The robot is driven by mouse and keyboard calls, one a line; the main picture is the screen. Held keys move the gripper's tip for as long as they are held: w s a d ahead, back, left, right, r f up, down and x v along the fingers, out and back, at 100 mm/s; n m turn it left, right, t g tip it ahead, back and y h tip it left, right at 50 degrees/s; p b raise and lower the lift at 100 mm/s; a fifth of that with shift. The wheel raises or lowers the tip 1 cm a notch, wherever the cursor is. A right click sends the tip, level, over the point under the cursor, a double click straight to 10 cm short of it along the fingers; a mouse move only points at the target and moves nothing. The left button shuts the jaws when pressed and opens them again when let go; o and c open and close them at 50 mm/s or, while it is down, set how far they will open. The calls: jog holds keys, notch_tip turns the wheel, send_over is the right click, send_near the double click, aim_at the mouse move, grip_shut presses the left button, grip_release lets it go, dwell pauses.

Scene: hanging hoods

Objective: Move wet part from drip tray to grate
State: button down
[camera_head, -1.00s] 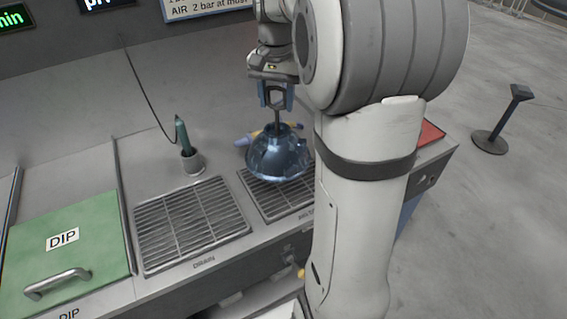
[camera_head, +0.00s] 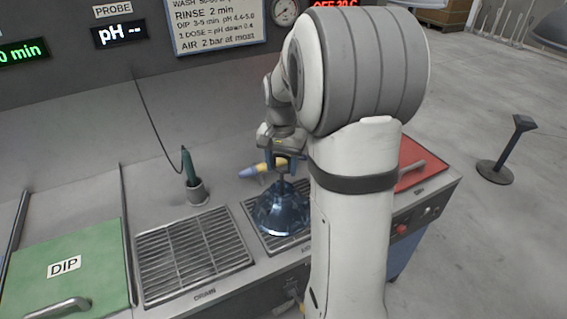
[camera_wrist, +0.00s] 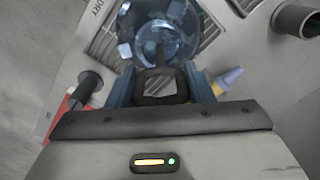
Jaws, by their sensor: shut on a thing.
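A shiny blue dome-shaped part (camera_head: 281,214) hangs upright by its stem from my gripper (camera_head: 283,166). The part is over the right grate (camera_head: 252,206) and covers much of it; I cannot tell whether its rim touches the bars. The left grate, labelled DRAIN (camera_head: 190,255), is bare. In the wrist view, the glossy dome (camera_wrist: 160,30) lies beyond my gripper (camera_wrist: 160,88), whose fingers are closed on a dark square grip piece at the stem. Part of the right grate (camera_wrist: 104,40) shows beside the dome.
A blue and yellow tool (camera_head: 262,170) lies behind the part. A green probe (camera_head: 189,168) stands in a cup, with a cable running up. The green DIP lid (camera_head: 66,262) is at left, a red lid (camera_head: 412,165) at right. A post (camera_head: 507,150) stands on the floor.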

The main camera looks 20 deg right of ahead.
jog(key=shift+f, duration=0.15)
jog(key=c, duration=0.7)
grip_release()
notch_tip(320, 180, up, 12)
jog(key=s+a+f+n+t, duration=0.1)
jog(key=s+a+f+n, duration=0.1)
jog(key=s, duration=0.4)
jog(key=s+a+f+n+t, duration=0.1)
jog(key=s+a+f+n, duration=0.2)
jog(key=s+a, duration=0.2)
jog(key=s+a+f+n+t, duration=0.1)
jog(key=s+a+f+n, duration=0.1)
jog(key=s, duration=0.6)
jog(key=shift+s+a+f+n, duration=0.15)
jog(key=shift+a+n, duration=0.65)
jog(key=shift+a, duration=0.35)
